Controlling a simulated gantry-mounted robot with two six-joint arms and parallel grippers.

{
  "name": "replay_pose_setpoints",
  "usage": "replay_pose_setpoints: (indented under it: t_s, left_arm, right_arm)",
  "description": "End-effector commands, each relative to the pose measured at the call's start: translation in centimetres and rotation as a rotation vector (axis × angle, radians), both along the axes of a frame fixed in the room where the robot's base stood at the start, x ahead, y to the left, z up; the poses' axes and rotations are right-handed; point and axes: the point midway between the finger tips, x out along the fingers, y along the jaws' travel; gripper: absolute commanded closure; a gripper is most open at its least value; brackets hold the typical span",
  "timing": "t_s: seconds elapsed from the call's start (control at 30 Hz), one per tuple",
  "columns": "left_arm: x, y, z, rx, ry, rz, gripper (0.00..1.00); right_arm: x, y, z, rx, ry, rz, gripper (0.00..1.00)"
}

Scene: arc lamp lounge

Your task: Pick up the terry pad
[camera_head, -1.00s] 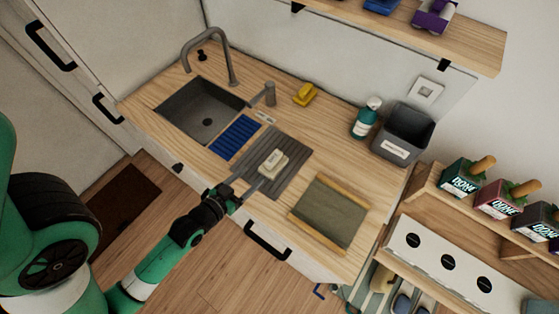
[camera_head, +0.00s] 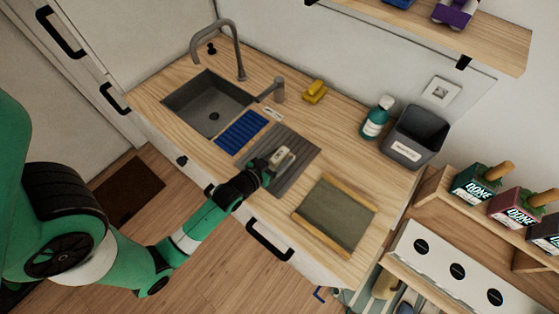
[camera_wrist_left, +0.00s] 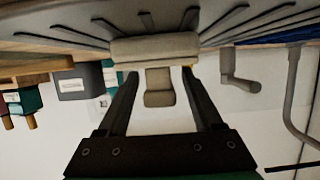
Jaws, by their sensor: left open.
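A small cream pad (camera_head: 283,158), which I take for the terry pad, lies on the grey ribbed drainer (camera_head: 291,177) beside the sink. In the left wrist view the pad (camera_wrist_left: 156,47) shows as a wide beige slab with a narrower block (camera_wrist_left: 160,87) standing out from it. My left gripper (camera_head: 268,168) is at the pad's near side, partly covering it. In the left wrist view its fingers (camera_wrist_left: 160,78) are apart, one on each side of the narrower block, with gaps visible. My right gripper is not in view.
The sink (camera_head: 207,101) and a blue ribbed mat (camera_head: 241,132) lie left of the drainer. A yellow object (camera_head: 314,91), a teal bottle (camera_head: 376,119) and a grey bin (camera_head: 414,137) stand behind. A greenish board with wooden edges (camera_head: 336,214) lies to the right.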

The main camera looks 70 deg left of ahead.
Motion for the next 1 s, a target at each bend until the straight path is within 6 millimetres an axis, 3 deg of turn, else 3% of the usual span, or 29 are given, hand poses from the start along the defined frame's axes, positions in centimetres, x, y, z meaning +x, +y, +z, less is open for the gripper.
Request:
replay_pose_setpoints:
  t_s: [0.2, 0.5, 0.6, 1.0]
  left_arm:
    - [0.10, 0.08, -0.05, -0.001, 0.001, 0.000, 0.32]
    - [0.09, 0.07, -0.04, -0.001, 0.001, 0.000, 0.86]
    - [0.09, 0.07, -0.04, -0.001, 0.001, 0.000, 1.00]
    - [0.10, 0.08, 0.22, 0.000, 0.000, 0.000, 1.00]
  right_arm:
    - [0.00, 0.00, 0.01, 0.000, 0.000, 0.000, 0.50]
    - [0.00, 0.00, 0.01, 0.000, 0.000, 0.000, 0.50]
    - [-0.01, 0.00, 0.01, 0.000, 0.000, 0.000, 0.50]
    - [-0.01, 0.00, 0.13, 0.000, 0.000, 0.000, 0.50]
